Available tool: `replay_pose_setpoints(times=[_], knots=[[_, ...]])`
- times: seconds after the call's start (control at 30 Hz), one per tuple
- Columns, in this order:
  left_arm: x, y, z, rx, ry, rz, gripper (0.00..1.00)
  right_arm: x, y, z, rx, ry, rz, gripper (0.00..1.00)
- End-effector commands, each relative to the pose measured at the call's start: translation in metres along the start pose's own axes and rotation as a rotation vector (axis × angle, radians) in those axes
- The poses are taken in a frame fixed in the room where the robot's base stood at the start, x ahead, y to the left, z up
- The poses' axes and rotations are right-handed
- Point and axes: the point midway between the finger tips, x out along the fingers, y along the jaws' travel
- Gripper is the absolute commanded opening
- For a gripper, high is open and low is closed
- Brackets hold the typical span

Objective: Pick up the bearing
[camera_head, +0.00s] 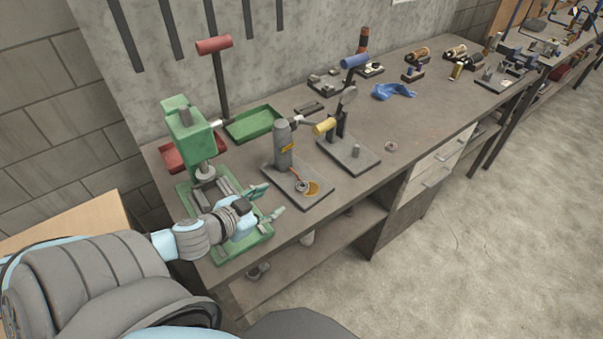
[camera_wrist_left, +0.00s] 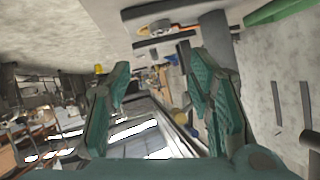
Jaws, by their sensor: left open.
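My left gripper (camera_head: 265,204) is over the front part of the green drill press base (camera_head: 231,251), with its green fingers apart and nothing visible between them. The open fingers (camera_wrist_left: 156,75) also show in the left wrist view. A small metal ring (camera_head: 302,186), which looks like a bearing, lies on the dark plate of the grey press (camera_head: 283,148), to the right of the gripper and apart from it. Another small ring-shaped part (camera_head: 391,146) lies on the bare bench farther right. I cannot tell for certain which is the bearing. My right gripper is not in view.
The drill press (camera_head: 188,132) stands just behind my left gripper. A green tray (camera_head: 252,123) lies at the back. The workbench (camera_head: 420,125) has free room around the ring on the right.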

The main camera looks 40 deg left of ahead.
Motion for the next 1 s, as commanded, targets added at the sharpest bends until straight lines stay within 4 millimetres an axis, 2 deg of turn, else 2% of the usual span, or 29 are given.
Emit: replay_pose_setpoints(times=[0.2, 0.3, 0.53, 0.73, 0.97, 1.0], knots=[[0.049, 0.004, 0.008, -0.002, 0.021, 0.015, 0.48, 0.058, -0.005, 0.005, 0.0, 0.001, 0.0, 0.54], [0.075, 0.004, 0.007, -0.004, 0.02, 0.014, 0.48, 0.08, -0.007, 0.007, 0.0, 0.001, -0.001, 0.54], [0.104, 0.002, 0.004, -0.003, 0.014, 0.015, 0.48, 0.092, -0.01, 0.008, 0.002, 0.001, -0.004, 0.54], [0.14, 0.001, 0.01, -0.005, 0.014, 0.015, 0.48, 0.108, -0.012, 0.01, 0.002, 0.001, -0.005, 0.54], [0.144, 0.0, 0.009, 0.002, 0.008, 0.017, 0.48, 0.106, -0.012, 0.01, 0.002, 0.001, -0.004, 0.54], [0.144, 0.0, 0.009, 0.002, 0.008, 0.016, 0.45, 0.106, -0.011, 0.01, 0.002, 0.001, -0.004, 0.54]])
